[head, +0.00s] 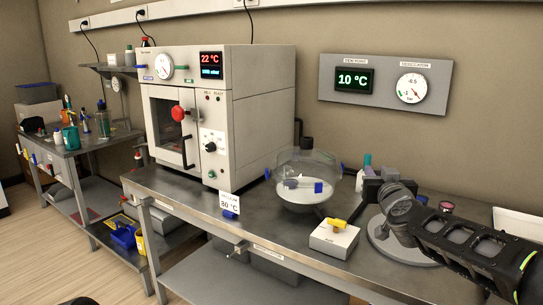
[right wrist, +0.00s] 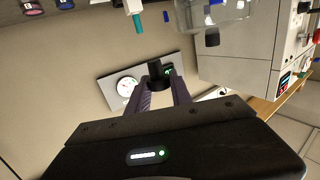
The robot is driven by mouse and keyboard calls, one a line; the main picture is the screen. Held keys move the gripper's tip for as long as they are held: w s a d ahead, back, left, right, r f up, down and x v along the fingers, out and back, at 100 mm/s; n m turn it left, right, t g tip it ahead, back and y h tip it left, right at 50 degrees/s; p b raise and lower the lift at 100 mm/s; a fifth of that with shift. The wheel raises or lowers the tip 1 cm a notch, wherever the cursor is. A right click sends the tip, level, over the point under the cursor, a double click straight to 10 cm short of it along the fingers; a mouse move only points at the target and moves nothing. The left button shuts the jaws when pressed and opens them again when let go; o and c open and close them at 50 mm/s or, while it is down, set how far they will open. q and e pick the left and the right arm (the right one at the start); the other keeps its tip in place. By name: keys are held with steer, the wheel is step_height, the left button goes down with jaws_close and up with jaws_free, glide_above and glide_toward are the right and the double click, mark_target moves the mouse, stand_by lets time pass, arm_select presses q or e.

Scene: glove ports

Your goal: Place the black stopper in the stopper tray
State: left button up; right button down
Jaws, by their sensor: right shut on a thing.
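My right gripper (head: 374,188) is above the bench, right of the glass vessel. In the right wrist view its fingers (right wrist: 160,92) are shut on a small black piece (right wrist: 160,72), which looks like the black stopper. In the head view the dark gripper makes that piece hard to make out. The clear glass vessel (head: 328,170) has a separate black knob (head: 306,144) on top and small blue and white things inside. I cannot pick out the stopper tray with certainty in either view. My left gripper is not in view.
A white box with a yellow handle (head: 333,236) stands at the bench's front edge. A white oven (head: 262,110) stands left of the vessel. A round grey base (head: 390,243) sits under my right arm. A teal-capped bottle (head: 367,162) stands behind the gripper. A gauge panel (head: 385,85) hangs on the wall.

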steer(key=s+f+m+h, duration=0.1)
steer(key=s+f, duration=0.3)
steer(key=f, duration=0.1)
steer(key=s+a+f+m+g+h, duration=0.1)
steer(key=s+f+h, duration=0.1)
steer(key=s+f, duration=0.2)
steer(key=s+a+f+m+h, duration=0.1)
steer(key=s+f+h, duration=0.1)
steer(key=s+f, duration=0.2)
step_height(320, 180, down, 3)
steer(key=shift+r+m, duration=0.1)
steer(key=shift+m, duration=0.2)
steer(key=shift+n+y, duration=0.5)
steer(key=shift+y, duration=0.1)
steer(key=a+f, duration=0.1)
steer(key=s+a+f, duration=0.1)
steer(key=f, duration=0.1)
steer(key=s+a+f, duration=0.1)
steer(key=shift+s+a+f, duration=0.15)
steer(key=shift+s+a, duration=0.1)
steer(key=r+n+y+p, duration=0.1)
steer(key=p, duration=0.4)
steer(key=w+r+n+y+p, duration=0.1)
steer(key=r+y+p, duration=0.1)
steer(key=p, duration=0.3)
steer(key=w+r+n+t+y+p, duration=0.1)
steer(key=r+y+p, duration=0.1)
steer(key=p, duration=0.3)
steer(key=shift+a+n, duration=0.3)
steer(key=shift+a, duration=0.05)
